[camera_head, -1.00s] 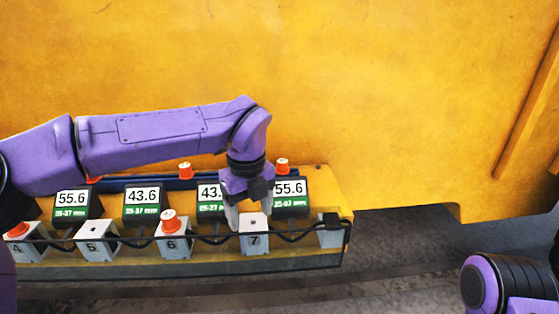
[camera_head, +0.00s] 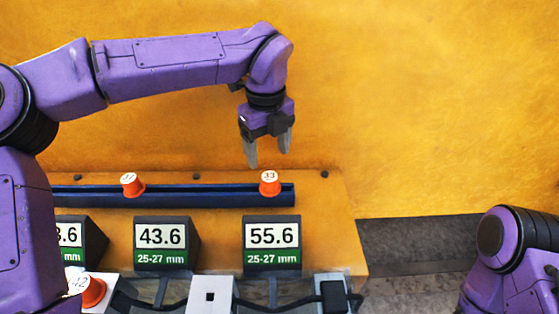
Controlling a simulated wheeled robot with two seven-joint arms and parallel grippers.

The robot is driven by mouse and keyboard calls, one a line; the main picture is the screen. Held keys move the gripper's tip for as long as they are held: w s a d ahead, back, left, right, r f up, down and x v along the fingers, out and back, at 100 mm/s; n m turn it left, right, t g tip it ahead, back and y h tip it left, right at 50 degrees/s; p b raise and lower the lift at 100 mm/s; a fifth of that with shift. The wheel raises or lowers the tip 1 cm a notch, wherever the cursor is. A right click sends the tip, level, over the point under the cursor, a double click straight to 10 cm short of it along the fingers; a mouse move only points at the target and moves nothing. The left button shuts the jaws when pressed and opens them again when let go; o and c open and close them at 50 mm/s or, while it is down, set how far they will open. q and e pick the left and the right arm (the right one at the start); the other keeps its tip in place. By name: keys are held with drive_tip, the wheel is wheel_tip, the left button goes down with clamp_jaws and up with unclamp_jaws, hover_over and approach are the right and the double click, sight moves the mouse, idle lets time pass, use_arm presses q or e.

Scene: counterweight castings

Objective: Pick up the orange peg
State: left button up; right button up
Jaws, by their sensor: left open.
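Several orange pegs show. One orange peg with a white numbered top, which seems to read 33, (camera_head: 270,184) stands at the right end of the dark blue rail (camera_head: 215,197). A second orange peg (camera_head: 132,186) stands farther left on the same rail. A third, larger in view and marked 42, (camera_head: 93,291) sits at the lower left, partly cut by my arm. My left gripper (camera_head: 268,158) is open and empty, fingers pointing down, above and just behind the right rail peg in the picture. My right gripper is out of view; only part of that arm shows at the lower right.
Display boxes reading 43.6 (camera_head: 163,244) and 55.6 (camera_head: 272,244) stand in front of the rail; another is partly hidden at left. Grey blocks (camera_head: 211,297) and black cables lie along the front. A large yellow surface (camera_head: 430,110) fills the back.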

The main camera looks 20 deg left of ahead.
sight(270, 177)
use_arm(q)
drive_tip(key=shift+w+f, duration=0.2)
drive_tip(key=shift+w, duration=0.05)
drive_tip(key=f, duration=0.2)
drive_tip(key=f+p, duration=0.1)
drive_tip(key=shift+s+a+f, duration=0.15)
drive_tip(key=shift+s+f, duration=0.2)
drive_tip(key=shift+f, duration=0.05)
drive_tip(key=f, duration=0.2)
drive_tip(key=w+f+p, duration=0.1)
drive_tip(key=f, duration=0.1)
drive_tip(key=f+p, duration=0.1)
drive_tip(key=f, duration=0.1)
drive_tip(key=shift+w, duration=0.25)
drive_tip(key=c, duration=1.1)
